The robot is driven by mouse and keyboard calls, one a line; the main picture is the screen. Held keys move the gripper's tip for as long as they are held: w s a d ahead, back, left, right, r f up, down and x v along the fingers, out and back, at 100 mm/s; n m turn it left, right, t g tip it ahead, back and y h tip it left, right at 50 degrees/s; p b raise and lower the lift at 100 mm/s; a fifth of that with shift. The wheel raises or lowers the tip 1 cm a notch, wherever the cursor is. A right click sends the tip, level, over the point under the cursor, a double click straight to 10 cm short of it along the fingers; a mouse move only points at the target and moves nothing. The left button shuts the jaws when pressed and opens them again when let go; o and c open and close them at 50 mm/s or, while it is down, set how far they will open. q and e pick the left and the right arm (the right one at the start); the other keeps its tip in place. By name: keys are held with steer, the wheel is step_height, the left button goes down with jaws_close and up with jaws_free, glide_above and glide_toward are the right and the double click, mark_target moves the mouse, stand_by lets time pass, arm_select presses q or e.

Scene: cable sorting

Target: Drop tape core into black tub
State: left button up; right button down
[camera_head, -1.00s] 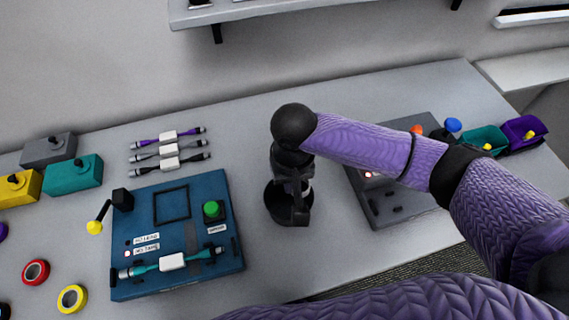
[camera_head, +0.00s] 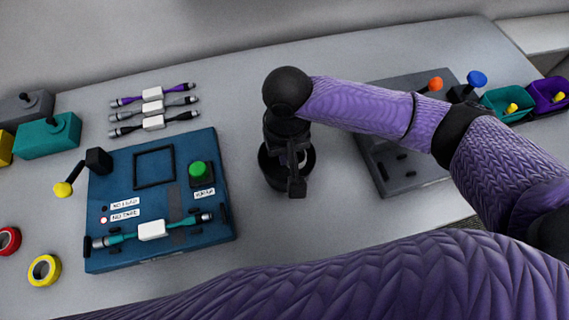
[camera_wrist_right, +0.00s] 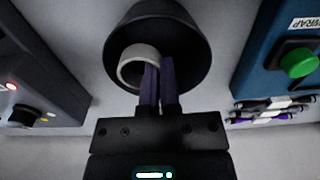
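The black tub (camera_head: 266,174) stands on the table right of the blue station, partly hidden by my right arm. It also shows in the right wrist view (camera_wrist_right: 196,45). The tape core (camera_wrist_right: 126,72), a pale beige ring, is at the tub's mouth in the wrist view, within its outline. My right gripper (camera_wrist_right: 159,72) points at the tub. Its two purple fingers are close together at the ring's right wall, which appears pinched between them. Whether the core touches the tub is unclear. In the head view, my right gripper (camera_head: 297,185) is over the tub. My left gripper is out of view.
The blue station (camera_head: 190,258) with a green button and a teal cable is left of the tub. A grey panel (camera_head: 430,180) is to the right, partly behind my arm. Teal (camera_head: 490,100) and purple (camera_head: 545,90) bins stand far right. Several cables lie behind the station.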

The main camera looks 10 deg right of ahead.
steer(key=c, duration=0.8)
jaws_free()
steer(key=shift+o, duration=0.2)
step_height(320, 180, up, 10)
steer(key=p, duration=0.3)
steer(key=shift+p, duration=0.4)
steer(key=shift+f, duration=0.1)
